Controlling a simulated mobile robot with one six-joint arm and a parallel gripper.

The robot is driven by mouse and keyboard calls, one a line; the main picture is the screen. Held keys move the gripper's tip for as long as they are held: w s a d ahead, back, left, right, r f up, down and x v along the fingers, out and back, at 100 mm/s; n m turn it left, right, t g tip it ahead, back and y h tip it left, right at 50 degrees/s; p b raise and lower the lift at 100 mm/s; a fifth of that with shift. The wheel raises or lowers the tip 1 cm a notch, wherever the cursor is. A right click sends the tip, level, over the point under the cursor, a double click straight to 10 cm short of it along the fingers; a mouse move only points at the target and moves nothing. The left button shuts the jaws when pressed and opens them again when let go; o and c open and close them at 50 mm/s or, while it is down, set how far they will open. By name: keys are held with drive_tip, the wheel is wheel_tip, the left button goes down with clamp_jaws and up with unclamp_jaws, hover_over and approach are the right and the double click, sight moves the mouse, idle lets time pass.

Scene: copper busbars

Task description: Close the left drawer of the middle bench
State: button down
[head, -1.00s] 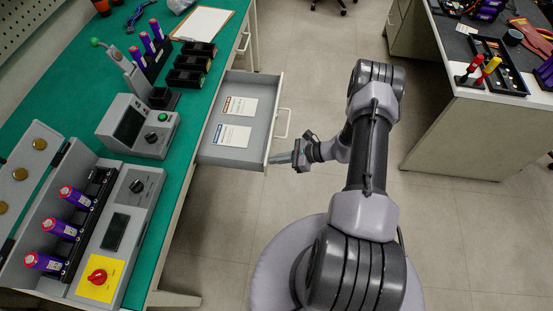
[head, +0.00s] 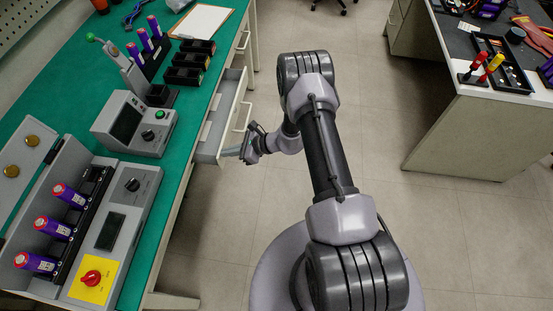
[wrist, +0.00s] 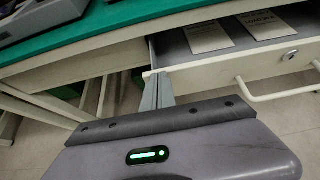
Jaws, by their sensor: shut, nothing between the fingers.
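My gripper (head: 232,152) is shut and empty. Its fingertips (wrist: 157,80) are at the near left end of the drawer front, apparently touching it. The exact contact point is hard to see.
The bench top holds a grey tester (head: 135,125), a charger unit with purple cells (head: 105,232), black bins (head: 187,65) and a clipboard (head: 200,20). Another bench (head: 475,130) stands at the right.

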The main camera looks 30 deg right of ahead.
drive_tip(key=w+a, duration=0.1)
drive_tip(key=a, duration=0.1)
drive_tip(key=w+a+b, duration=0.1)
drive_tip(key=w+a, duration=0.2)
drive_tip(key=shift+a, duration=0.35)
